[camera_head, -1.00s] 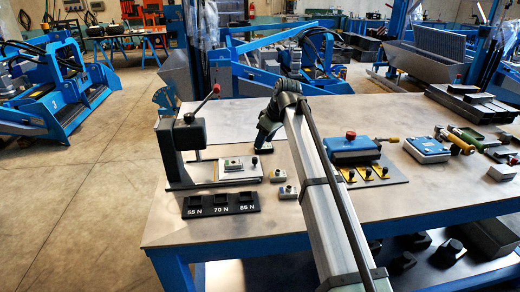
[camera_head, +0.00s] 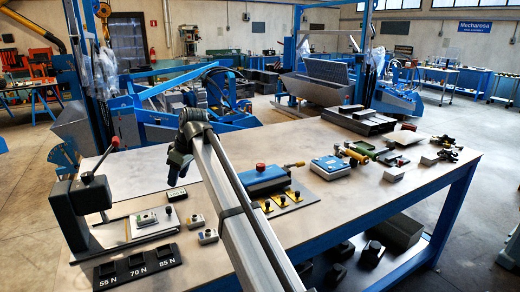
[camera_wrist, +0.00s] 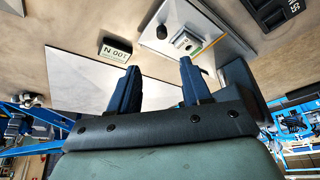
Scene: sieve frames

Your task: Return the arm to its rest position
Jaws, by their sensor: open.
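My gripper (camera_head: 178,175) hangs above the left part of the bench in the head view, to the right of the lever press. In the wrist view its two dark blue fingers (camera_wrist: 159,65) are apart with nothing between them. A small dark block marked 100 N (camera_wrist: 115,50) lies on the bench beyond the fingers; it also shows just below my gripper in the head view (camera_head: 176,195). My arm reaches in from the bottom of the head view and covers part of the bench.
The lever press (camera_head: 83,205) stands at the bench's left, with a black tray (camera_head: 137,266) marked 55, 70 and 85 N in front. Two small grey blocks (camera_head: 208,236) lie near my arm. A blue box (camera_head: 264,180) and several tools are to the right.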

